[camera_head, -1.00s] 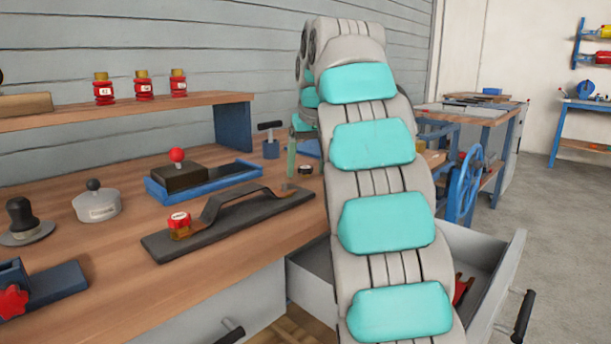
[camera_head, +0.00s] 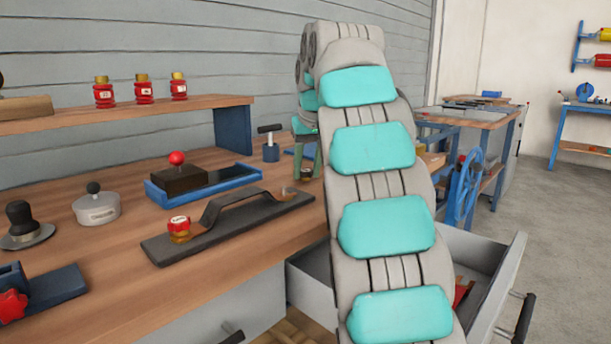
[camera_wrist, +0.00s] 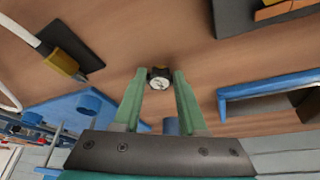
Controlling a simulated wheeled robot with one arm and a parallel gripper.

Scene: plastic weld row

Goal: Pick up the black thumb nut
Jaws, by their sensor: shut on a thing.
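The black thumb nut (camera_wrist: 159,78) is a small dark round piece with a pale face, between my green fingertips in the wrist view. My gripper (camera_wrist: 158,82) is shut on it, one finger on each side. In the head view my gripper (camera_head: 308,163) points down over the far right of the wooden bench, with the nut (camera_head: 304,173) low between its fingers. My arm partly hides this spot. I cannot tell whether the nut touches the bench top or hangs just above it.
A black trowel-like tool (camera_head: 226,229) with a red-topped piece lies left of my gripper. A blue tray (camera_head: 213,190) with a red-knobbed block and a blue T-handled stand (camera_head: 270,150) are nearby. An open drawer (camera_head: 498,285) juts out right of the bench.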

